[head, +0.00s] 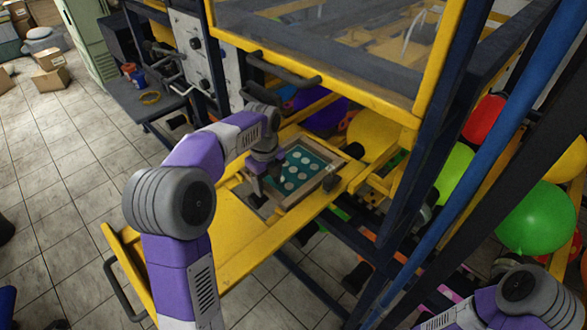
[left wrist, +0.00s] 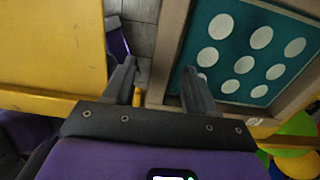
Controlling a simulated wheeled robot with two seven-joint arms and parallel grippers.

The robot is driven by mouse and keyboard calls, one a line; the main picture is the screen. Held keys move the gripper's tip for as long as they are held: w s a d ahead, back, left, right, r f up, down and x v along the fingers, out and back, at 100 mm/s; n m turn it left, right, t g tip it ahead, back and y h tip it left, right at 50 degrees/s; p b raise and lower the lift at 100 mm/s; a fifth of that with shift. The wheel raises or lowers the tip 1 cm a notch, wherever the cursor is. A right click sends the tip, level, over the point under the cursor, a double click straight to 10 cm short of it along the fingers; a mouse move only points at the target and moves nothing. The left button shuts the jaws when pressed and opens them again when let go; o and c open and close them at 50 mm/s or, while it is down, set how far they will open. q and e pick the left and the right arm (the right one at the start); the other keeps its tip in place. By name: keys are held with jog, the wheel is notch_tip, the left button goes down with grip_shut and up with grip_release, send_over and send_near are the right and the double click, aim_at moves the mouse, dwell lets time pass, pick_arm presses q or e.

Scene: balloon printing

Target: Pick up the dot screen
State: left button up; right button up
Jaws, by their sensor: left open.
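The dot screen (head: 305,170) is a teal panel with several white dots in a light wooden frame. It rests on the yellow machine shelf in the head view. In the left wrist view the screen (left wrist: 244,48) fills the upper right, and its left frame bar shows between my two fingers. My left gripper (head: 264,180) is at the left side of the frame with its fingers pointing down. In the left wrist view the gripper (left wrist: 160,72) is open and holds nothing. I cannot tell whether the fingers touch the frame. My right gripper is out of view.
The yellow shelf (head: 235,248) lies in front and left of the screen. A yellow machine frame (head: 330,82) with a clear panel rises behind it. Coloured balloons, including a green one (head: 540,217), crowd the right. Open tiled floor lies at the left.

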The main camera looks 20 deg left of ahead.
pick_arm(q)
jog(key=shift+f, duration=0.95)
jog(key=shift+c, duration=0.3)
jog(key=shift+w+r, duration=0.1)
grip_shut()
